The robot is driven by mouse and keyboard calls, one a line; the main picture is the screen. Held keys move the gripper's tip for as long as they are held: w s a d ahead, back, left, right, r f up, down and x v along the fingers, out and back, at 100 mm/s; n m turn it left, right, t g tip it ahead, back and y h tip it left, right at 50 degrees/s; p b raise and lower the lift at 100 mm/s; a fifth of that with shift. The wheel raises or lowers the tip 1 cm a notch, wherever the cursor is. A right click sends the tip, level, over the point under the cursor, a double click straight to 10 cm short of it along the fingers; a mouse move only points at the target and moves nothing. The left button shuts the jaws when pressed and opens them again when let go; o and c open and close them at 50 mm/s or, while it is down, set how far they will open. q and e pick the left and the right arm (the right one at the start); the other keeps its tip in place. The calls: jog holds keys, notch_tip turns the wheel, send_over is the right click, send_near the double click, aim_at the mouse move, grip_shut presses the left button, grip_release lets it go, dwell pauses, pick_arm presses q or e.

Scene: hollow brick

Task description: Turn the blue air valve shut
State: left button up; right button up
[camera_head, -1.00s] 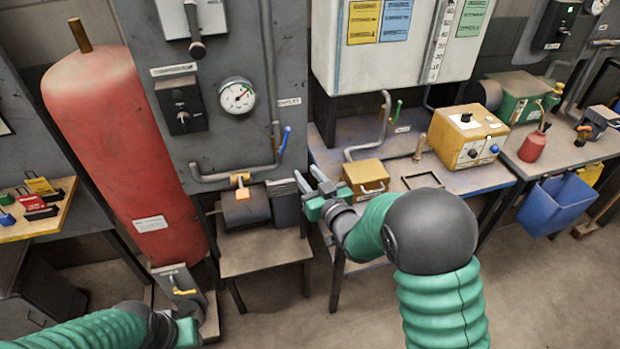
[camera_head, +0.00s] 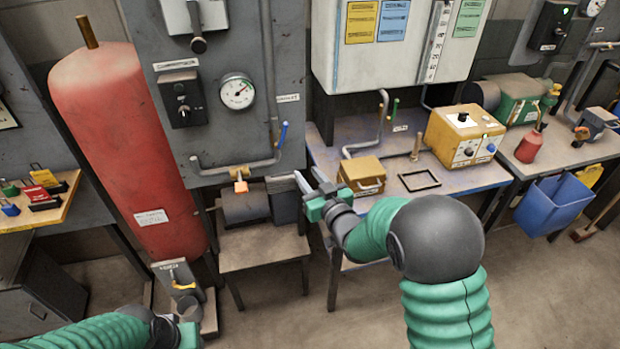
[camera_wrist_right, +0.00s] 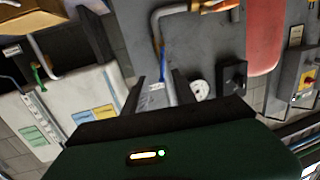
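The blue valve handle (camera_head: 283,135) points up, leaning slightly right, at the right end of a grey pipe on the grey panel. It also shows in the right wrist view (camera_wrist_right: 162,58), beyond and between the finger ends. My right gripper (camera_head: 309,178) is open and empty, below and a little right of the handle in the head view. Its two dark fingers (camera_wrist_right: 155,92) stand apart in the wrist view. My left gripper (camera_head: 188,334) is low at the left, partly cut off by the bottom edge; its fingers cannot be made out.
A round gauge (camera_head: 237,92) sits left of the handle. An orange-tipped fitting (camera_head: 240,185) hangs under the pipe. A red tank (camera_head: 125,150) stands left.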

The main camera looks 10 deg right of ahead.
jog(key=p+v, duration=1.1)
jog(key=v, duration=0.6)
jog(key=shift+w+f, duration=0.1)
jog(key=shift+f, duration=0.05)
jog(key=shift+c, duration=0.3)
